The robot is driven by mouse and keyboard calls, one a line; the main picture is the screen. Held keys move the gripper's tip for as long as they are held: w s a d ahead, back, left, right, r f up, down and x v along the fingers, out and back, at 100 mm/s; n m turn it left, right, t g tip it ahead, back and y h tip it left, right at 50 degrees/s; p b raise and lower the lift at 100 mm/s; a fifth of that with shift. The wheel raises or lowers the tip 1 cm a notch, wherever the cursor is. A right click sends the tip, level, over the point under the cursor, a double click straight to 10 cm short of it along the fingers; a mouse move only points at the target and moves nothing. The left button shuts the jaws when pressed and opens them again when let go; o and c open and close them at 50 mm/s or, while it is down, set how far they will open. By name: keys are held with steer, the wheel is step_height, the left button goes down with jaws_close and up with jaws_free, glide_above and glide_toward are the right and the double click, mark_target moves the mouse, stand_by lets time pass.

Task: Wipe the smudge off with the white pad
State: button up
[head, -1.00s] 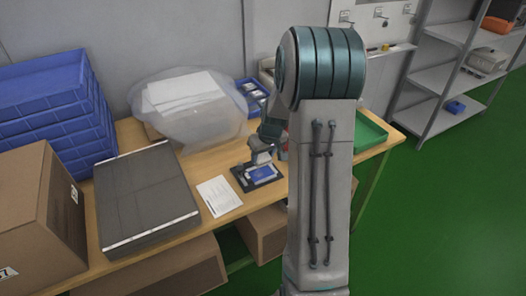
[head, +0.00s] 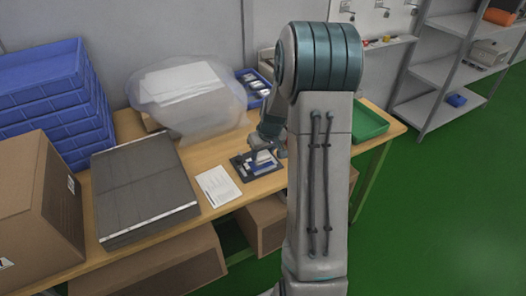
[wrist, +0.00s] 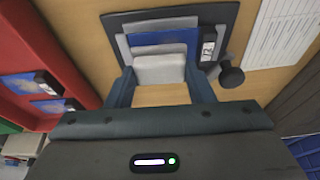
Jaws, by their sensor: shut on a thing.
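My gripper (wrist: 160,92) is shut on the white pad (wrist: 160,70), with a finger at each side of it. In the wrist view the pad lies over the near part of a blue panel (wrist: 165,38) on a grey unit. Whether the pad touches the panel is hard to tell. The unit sits on a dark mat (wrist: 225,18) on the table. In the head view my gripper (head: 263,156) is above the mat (head: 243,172), and little of the blue panel shows. I cannot make out the smudge; it may be under the pad.
A black knob-like part (wrist: 232,75) stands close beside my right finger. A printed sheet (head: 218,186) and a dark grey case (head: 145,185) lie left of the mat. A red tray (wrist: 60,122) with blue-screened units is on the other side. A bagged white stack (head: 185,95) stands behind.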

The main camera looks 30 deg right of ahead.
steer(key=shift+f+b, duration=0.85)
steer(key=shift+f, duration=0.1)
steer(key=shift+r, duration=0.1)
steer(key=shift+a, duration=1.45)
steer(key=shift+s+a, duration=0.2)
steer(key=shift+a, duration=0.35)
steer(key=shift+c, duration=0.8)
steer(key=shift+w+d+b, duration=0.15)
steer(key=shift+d+b, duration=0.55)
steer(key=shift+d, duration=0.55)
steer(key=shift+d+r, duration=0.15)
steer(key=shift+d, duration=0.6)
steer(key=shift+r, duration=0.15)
steer(key=shift+r+p, duration=1.85)
steer(key=shift+r, duration=1.05)
